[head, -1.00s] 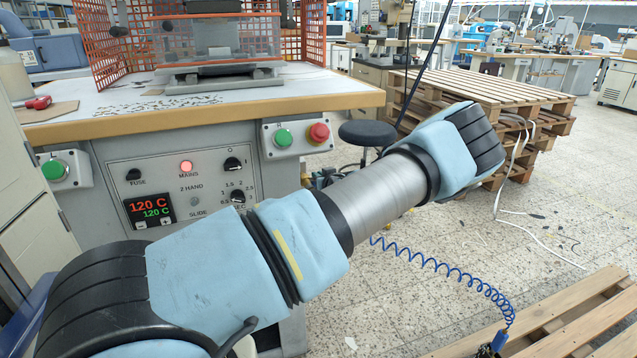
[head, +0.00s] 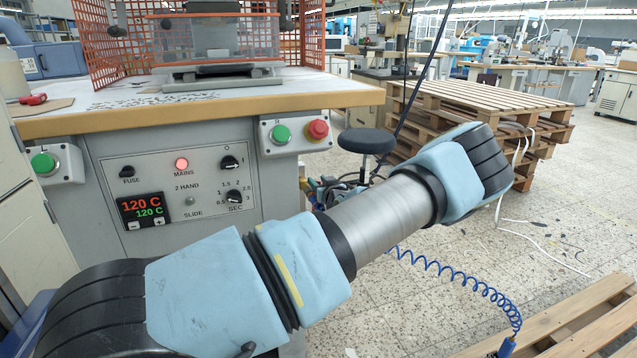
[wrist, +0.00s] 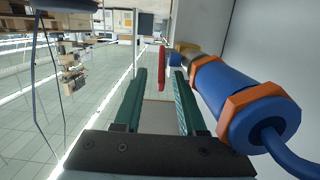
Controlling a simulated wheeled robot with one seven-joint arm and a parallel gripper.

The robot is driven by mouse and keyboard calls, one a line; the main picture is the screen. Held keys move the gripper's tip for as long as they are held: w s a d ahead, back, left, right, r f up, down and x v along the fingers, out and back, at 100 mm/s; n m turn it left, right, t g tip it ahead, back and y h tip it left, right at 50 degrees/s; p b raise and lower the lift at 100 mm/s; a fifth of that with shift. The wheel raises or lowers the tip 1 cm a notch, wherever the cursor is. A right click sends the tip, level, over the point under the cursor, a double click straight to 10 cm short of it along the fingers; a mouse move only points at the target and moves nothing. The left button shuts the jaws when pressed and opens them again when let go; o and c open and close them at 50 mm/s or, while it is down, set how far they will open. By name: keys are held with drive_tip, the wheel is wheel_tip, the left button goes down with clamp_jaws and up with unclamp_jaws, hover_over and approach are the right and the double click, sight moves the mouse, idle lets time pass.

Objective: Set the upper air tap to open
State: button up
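In the wrist view my gripper (wrist: 160,74) is open, with its two green fingers apart and nothing held between them. A red lever-like part (wrist: 162,66) stands just beyond the fingertips, in line with the gap; it may be a tap handle, but its setting is unclear. A blue air fitting with orange collars (wrist: 224,92) lies to the right of the fingers, with a blue hose running off at the lower right. I cannot tell which tap is the upper one. In the head view my gripper and the taps are not visible.
A grey wall (wrist: 265,45) runs close along the right in the wrist view. In the head view the stamping machine's control panel (head: 185,210) is behind my arm. A stool (head: 366,141), stacked pallets (head: 470,95) and a coiled blue hose (head: 455,270) stand or hang to the right.

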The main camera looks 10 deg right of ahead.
drive_tip(key=shift+s, duration=0.1)
drive_tip(key=s+d+r, duration=0.1)
drive_tip(key=s, duration=0.9)
drive_tip(key=shift+s+d+r, duration=0.2)
drive_tip(key=shift+s+d, duration=0.05)
